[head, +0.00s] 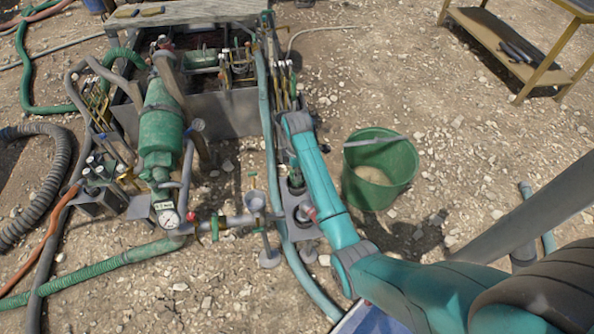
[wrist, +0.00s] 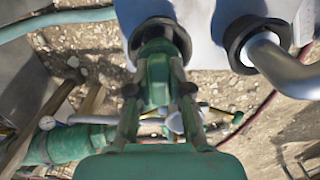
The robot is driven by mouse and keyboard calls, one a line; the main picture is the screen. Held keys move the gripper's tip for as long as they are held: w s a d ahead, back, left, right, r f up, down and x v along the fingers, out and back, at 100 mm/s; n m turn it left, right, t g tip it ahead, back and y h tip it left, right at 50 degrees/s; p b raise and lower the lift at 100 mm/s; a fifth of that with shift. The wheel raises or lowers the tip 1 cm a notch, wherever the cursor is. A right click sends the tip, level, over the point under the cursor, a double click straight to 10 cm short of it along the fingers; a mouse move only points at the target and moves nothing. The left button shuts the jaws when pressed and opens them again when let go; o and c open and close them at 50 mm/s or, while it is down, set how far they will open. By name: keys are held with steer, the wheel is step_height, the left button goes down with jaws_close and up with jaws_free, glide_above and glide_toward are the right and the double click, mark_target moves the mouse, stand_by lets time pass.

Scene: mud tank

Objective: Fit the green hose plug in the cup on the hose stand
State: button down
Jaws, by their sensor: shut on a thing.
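My gripper (wrist: 160,100) is shut on the green hose plug (wrist: 157,72), with one finger on each side of it. The plug's far end overlaps the black ring of a cup (wrist: 183,36) on the pale grey hose stand (wrist: 200,18). The ring shows on both sides of the plug; how deep the plug sits I cannot tell. In the head view, the stand (head: 302,232) is a grey plate below my arm, with the dark cup (head: 296,188) close to my gripper (head: 292,170). My arm hides part of both.
A second black ring on the stand holds a bent metal pipe (wrist: 282,62), close beside the plug. A green bucket (head: 378,172) stands right of my arm. The green pump (head: 160,125) and its pipework stand left. A blue-green hose (head: 268,130) runs beside the stand.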

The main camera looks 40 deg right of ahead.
steer(key=shift+f, duration=1.6)
stand_by(1.0)
steer(key=c, duration=1)
jaws_free()
steer(key=shift+r, duration=3.75)
